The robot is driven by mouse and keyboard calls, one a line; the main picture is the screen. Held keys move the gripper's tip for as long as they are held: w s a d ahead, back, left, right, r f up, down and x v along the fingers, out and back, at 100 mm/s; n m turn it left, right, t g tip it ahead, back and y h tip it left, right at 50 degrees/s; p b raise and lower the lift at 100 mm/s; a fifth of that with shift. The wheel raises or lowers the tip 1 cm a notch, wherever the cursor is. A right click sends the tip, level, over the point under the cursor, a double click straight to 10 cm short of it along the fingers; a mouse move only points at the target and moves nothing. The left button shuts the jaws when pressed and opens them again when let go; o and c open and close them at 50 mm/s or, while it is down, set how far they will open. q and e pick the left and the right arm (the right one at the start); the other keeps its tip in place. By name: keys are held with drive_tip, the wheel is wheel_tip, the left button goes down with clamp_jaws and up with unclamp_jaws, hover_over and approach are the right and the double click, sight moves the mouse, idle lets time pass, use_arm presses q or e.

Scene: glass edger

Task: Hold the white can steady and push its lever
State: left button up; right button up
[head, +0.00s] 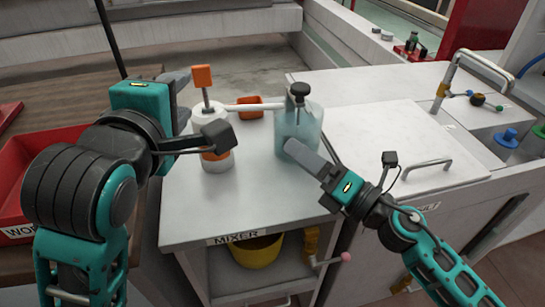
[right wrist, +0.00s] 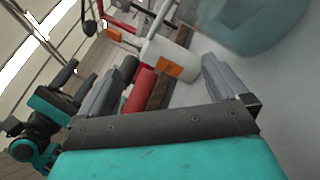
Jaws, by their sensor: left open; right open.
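The white can (head: 212,118) stands upright on the grey cart top, with an orange label low on its side. A thin stem with an orange block (head: 202,77) rises from its top, and a white arm (head: 255,106) reaches right from it toward the jar. My left gripper (head: 184,102) is open just left of the can; its camera hides part of the can, and contact is unclear. My right gripper (head: 316,152) is open and empty in front of the bluish jar. In the right wrist view the can (right wrist: 178,55) shows beyond its fingers (right wrist: 160,90).
The bluish jar (head: 299,129) with a black knob stands right of the can. An orange cup (head: 249,106) is behind. A red bin (head: 22,178) is at the left. A yellow bowl (head: 257,251) is on the shelf below. The front cart top (head: 245,208) is clear.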

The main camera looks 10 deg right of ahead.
drive_tip(key=w+a+n+g, duration=0.1)
drive_tip(key=n, duration=0.2)
drive_tip(key=a+n+y, duration=0.1)
drive_tip(key=a+n, duration=0.1)
drive_tip(key=n, duration=0.1)
drive_tip(key=w+a+f+n+g, duration=0.1)
drive_tip(key=n, duration=0.3)
drive_tip(key=shift+w+a+g, duration=0.25)
drive_tip(key=shift+w+g, duration=0.05)
drive_tip(key=shift+w+a+f+n+g+y, duration=0.15)
drive_tip(key=shift+w+a+n, duration=0.1)
drive_tip(key=shift+n, duration=0.35)
drive_tip(key=shift+w+a+f+n+g+y, duration=0.1)
drive_tip(key=shift+a+n+g+y, duration=0.1)
drive_tip(key=shift+n, duration=0.4)
drive_tip(key=shift+w+a, duration=0.15)
drive_tip(key=shift+w, duration=0.05)
drive_tip(key=x, duration=1.2)
drive_tip(key=shift+w+a, duration=0.15)
drive_tip(key=c, duration=1.2)
drive_tip(key=o, duration=0.7)
drive_tip(key=c, duration=0.4)
drive_tip(key=shift+c, duration=0.2)
